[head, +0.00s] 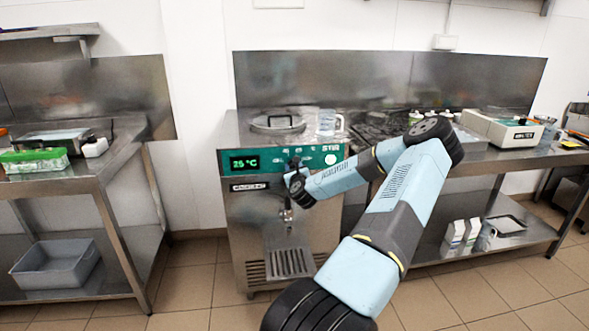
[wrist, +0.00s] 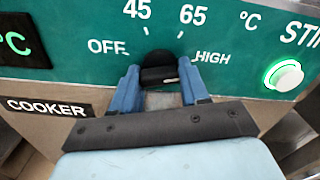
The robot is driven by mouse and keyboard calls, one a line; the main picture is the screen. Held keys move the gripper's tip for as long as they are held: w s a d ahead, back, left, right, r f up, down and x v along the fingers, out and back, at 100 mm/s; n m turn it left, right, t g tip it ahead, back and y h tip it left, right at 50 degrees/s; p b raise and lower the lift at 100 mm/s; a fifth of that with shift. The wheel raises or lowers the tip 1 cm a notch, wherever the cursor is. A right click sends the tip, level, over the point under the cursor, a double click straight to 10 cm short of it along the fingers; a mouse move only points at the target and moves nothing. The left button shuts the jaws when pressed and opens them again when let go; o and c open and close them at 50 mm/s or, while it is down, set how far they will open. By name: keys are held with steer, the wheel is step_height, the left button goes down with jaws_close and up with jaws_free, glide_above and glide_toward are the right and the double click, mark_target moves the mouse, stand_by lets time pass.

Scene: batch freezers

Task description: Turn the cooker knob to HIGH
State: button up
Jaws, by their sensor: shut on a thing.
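The black cooker knob (wrist: 160,69) sits on the green panel (wrist: 80,35) in the wrist view. Printed marks run around it: OFF at left, 45 and 65 above, HIGH (wrist: 212,57) at right. The fingers of my gripper (wrist: 160,85) are on either side of the knob and closed on it. A small pale mark shows low on the knob; I cannot tell which setting it points to. In the head view my gripper (head: 296,172) is at the front of the cooker (head: 252,215) and largely hides the knob.
A lit green STIR button (wrist: 284,75) is right of the knob. The display (head: 245,162) reads 25 °C. A lid (head: 277,122) and a clear jug (head: 328,122) are on top of the cooker. Steel tables flank it, the left one holding a green-lidded box (head: 35,160).

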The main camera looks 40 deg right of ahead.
steer(key=shift+s+d+f+m, duration=0.1)
steer(key=shift+f+m, duration=0.1)
steer(key=shift+m, duration=0.1)
steer(key=o, duration=0.8)
steer(key=shift+o, duration=1.3)
steer(key=shift+r, duration=0.15)
steer(key=v, duration=1.3)
steer(key=shift+s, duration=0.3)
